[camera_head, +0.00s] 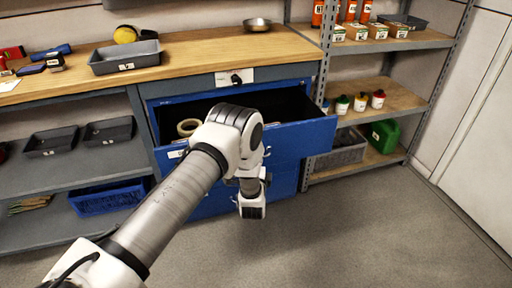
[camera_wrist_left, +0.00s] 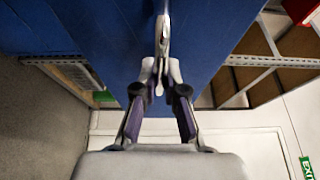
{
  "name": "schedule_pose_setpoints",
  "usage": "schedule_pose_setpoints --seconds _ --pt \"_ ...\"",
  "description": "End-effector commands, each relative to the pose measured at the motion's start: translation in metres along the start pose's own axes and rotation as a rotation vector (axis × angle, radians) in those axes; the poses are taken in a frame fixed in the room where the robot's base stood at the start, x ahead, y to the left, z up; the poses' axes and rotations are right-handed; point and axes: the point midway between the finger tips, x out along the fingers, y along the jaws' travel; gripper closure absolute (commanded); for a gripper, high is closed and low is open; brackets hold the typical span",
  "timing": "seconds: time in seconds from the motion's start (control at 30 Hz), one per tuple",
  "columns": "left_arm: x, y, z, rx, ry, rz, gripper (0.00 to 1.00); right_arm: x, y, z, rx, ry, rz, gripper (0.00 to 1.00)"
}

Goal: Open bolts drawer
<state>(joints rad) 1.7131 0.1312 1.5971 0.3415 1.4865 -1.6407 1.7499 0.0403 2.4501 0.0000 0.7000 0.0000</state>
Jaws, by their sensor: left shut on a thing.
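A blue drawer cabinet (camera_head: 215,205) stands under the wooden bench. Its top drawer (camera_head: 305,140) is pulled out, with a roll of tape (camera_head: 187,127) inside at the left. My left arm reaches across the drawer front in the head view and hides part of it; the fingertips cannot be made out there. In the left wrist view my left gripper (camera_wrist_left: 162,72) is shut on a thin pale metal handle (camera_wrist_left: 163,34) against the blue drawer front (camera_wrist_left: 95,40). I cannot read the drawer's label. My right gripper is in neither view.
The wooden bench top (camera_head: 190,55) carries a grey tray (camera_head: 125,57) and a metal bowl (camera_head: 257,24). The grey floor (camera_head: 350,230) in front is clear.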

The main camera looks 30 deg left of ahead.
Motion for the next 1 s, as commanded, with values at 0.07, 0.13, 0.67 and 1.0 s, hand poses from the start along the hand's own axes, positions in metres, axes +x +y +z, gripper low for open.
schedule_pose_setpoints --seconds 0.07,0.13,0.67,1.0 --pt "-0.012 -0.004 -0.006 0.001 0.002 0.001 1.0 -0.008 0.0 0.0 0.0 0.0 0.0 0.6" --pt "-0.021 -0.004 -0.009 0.0 0.002 0.0 1.0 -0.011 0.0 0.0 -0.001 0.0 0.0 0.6" --pt "-0.043 -0.002 -0.018 -0.001 -0.002 -0.002 1.0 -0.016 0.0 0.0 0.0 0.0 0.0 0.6" --pt "-0.043 -0.002 -0.018 -0.001 -0.001 -0.002 0.64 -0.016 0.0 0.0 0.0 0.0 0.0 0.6"
